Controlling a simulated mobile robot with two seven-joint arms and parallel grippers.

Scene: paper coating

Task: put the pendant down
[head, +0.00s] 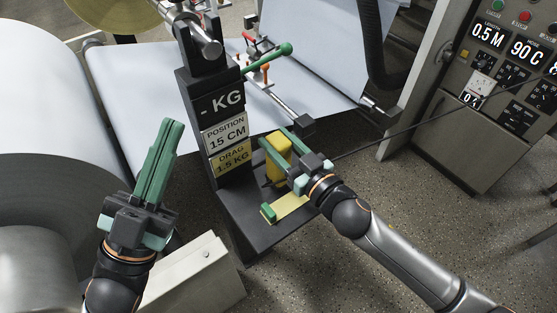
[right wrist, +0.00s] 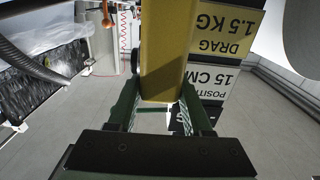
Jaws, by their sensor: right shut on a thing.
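The yellow pendant (head: 278,165) is upright in the head view, just right of the black post with the labels. My right gripper (head: 277,139) is shut on it, with the green fingers on either side. In the right wrist view the pendant (right wrist: 168,50) stands between the fingers (right wrist: 160,108). Whether its lower end touches the dark shelf (head: 245,212) cannot be told. My left gripper (head: 168,123) is empty at the left, its green fingers together and pointing up.
A yellow strip (head: 290,206) with a green block (head: 268,213) at its end lies on the shelf's front part. The labelled post (head: 222,105) stands close left of the pendant. A thin black cable runs right toward the control panel (head: 510,60). A large paper roll (head: 45,130) fills the left.

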